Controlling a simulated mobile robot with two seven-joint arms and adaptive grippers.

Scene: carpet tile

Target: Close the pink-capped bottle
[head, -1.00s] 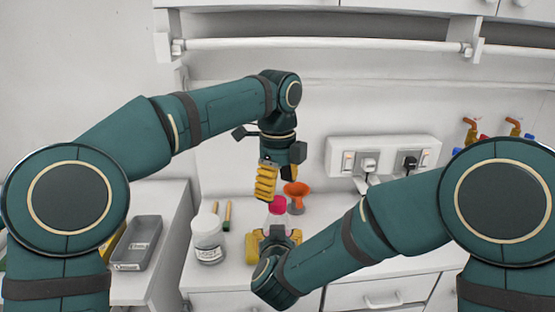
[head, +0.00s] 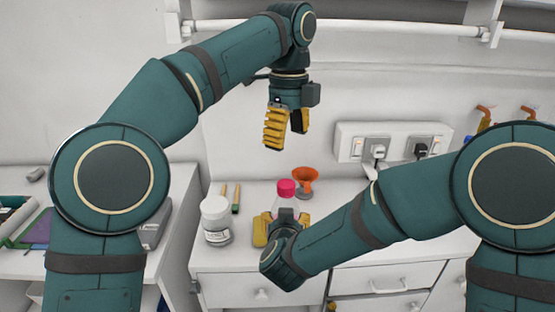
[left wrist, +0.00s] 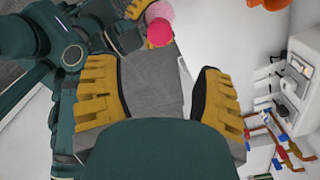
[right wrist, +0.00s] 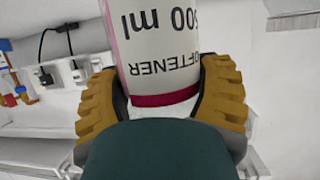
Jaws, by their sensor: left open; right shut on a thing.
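The bottle (head: 286,203) stands upright on the white counter with a pink cap (head: 286,187) at its top. I cannot tell how tightly the cap sits. In the left wrist view the pink cap (left wrist: 159,32) lies beyond the open fingers.
A white lidded jar (head: 215,220) stands left of the bottle, with slim brown-handled tools (head: 236,200) behind it. An orange funnel (head: 305,178) is close behind the bottle on the right. A socket strip (head: 390,144) is on the back wall.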

